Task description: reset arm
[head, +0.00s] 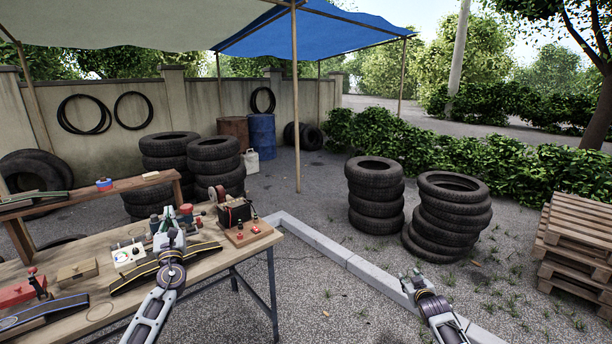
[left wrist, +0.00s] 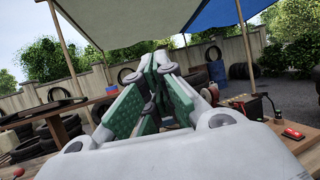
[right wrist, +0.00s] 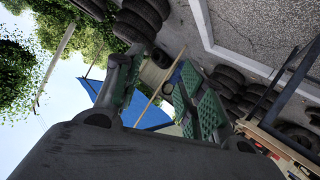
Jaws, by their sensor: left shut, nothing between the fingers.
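My left gripper (head: 165,214) is raised above the workbench (head: 212,257), in front of the items on it. In the left wrist view its green-padded fingers (left wrist: 160,62) come together at the tips with nothing between them. My right gripper (head: 411,276) is out over the gravel to the right of the bench, away from any object. In the right wrist view its fingers (right wrist: 158,80) stand apart, with nothing between them.
The bench holds a dark device on a wooden board (head: 250,234), a white switch box (head: 129,256), a wooden block (head: 77,271) and curved black strips. Tyre stacks (head: 376,195) and pallets (head: 578,240) stand beyond. A concrete kerb (head: 335,251) crosses the gravel.

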